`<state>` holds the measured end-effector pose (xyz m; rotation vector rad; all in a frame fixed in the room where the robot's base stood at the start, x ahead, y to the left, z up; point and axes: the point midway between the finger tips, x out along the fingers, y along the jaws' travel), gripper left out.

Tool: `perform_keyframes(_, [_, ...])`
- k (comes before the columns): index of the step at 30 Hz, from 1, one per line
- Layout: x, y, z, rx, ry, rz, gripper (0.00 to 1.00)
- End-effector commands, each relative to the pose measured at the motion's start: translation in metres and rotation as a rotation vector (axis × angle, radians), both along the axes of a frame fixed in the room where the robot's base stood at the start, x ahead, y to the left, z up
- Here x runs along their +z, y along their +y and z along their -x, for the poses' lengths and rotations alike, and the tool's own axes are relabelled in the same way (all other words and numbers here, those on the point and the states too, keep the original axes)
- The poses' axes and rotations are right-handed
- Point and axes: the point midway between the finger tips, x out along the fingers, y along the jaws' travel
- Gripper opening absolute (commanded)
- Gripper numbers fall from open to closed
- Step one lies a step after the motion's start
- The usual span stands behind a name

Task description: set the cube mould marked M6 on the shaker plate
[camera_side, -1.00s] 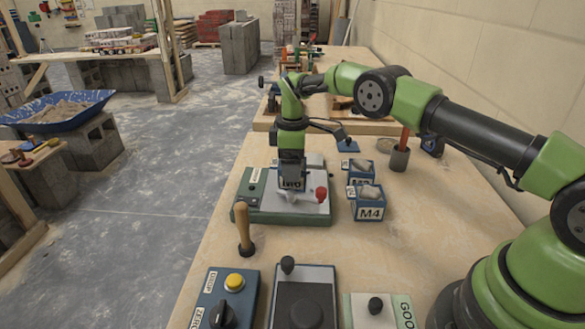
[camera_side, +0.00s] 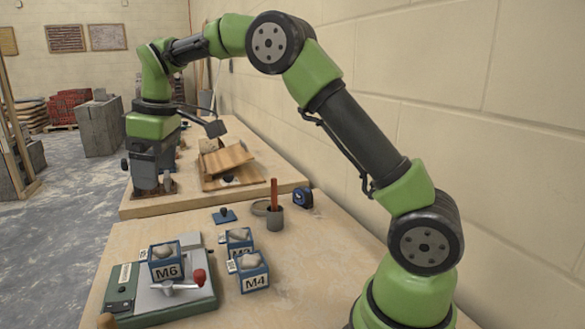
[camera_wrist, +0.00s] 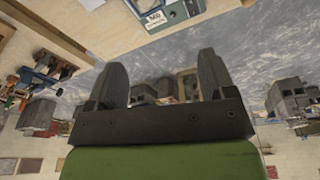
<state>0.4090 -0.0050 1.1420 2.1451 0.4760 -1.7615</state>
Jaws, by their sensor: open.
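The cube mould marked M6 (camera_side: 166,271), blue with a white label and grey mortar on top, stands upright on the grey shaker plate (camera_side: 150,303) of the green shaker. A red-knobbed clamp handle (camera_side: 198,276) is just in front of it. The M6 label also shows upside down at the top of the wrist view (camera_wrist: 153,18). My gripper (camera_side: 153,189) is raised behind and apart from the mould. Its jaws (camera_wrist: 162,78) are open and empty in the wrist view.
Mould M4 (camera_side: 255,282) and another blue mould (camera_side: 239,240) stand right of the shaker. Behind them are a grey pot (camera_side: 274,217) with a red-brown handle, a blue float (camera_side: 224,215) and a tape measure (camera_side: 302,198). A raised bench (camera_side: 284,181) lies behind.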

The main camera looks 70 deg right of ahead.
Motion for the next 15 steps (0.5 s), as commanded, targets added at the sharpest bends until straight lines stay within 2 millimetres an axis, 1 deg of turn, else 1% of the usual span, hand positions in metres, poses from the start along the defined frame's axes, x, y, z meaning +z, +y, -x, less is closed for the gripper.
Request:
perform_keyframes(1, [0.022, 0.003, 0.017, -0.047, -0.034, -0.018, 0.76])
perform_keyframes(3, [0.042, 0.008, 0.040, -0.122, -0.072, -0.050, 0.76])
perform_keyframes(5, [0.057, 0.011, 0.062, -0.184, -0.105, -0.079, 0.76])
perform_keyframes(6, [0.065, 0.013, 0.077, -0.226, -0.124, -0.099, 0.76])
perform_keyframes(8, [0.074, 0.017, 0.101, -0.292, -0.155, -0.133, 0.76])
perform_keyframes(10, [0.081, 0.020, 0.130, -0.366, -0.189, -0.176, 0.76])
perform_keyframes(11, [0.082, 0.022, 0.142, -0.399, -0.203, -0.196, 0.76])
perform_keyframes(12, [0.083, 0.023, 0.159, -0.442, -0.222, -0.223, 0.76])
perform_keyframes(15, [0.078, 0.027, 0.198, -0.546, -0.264, -0.292, 0.76])
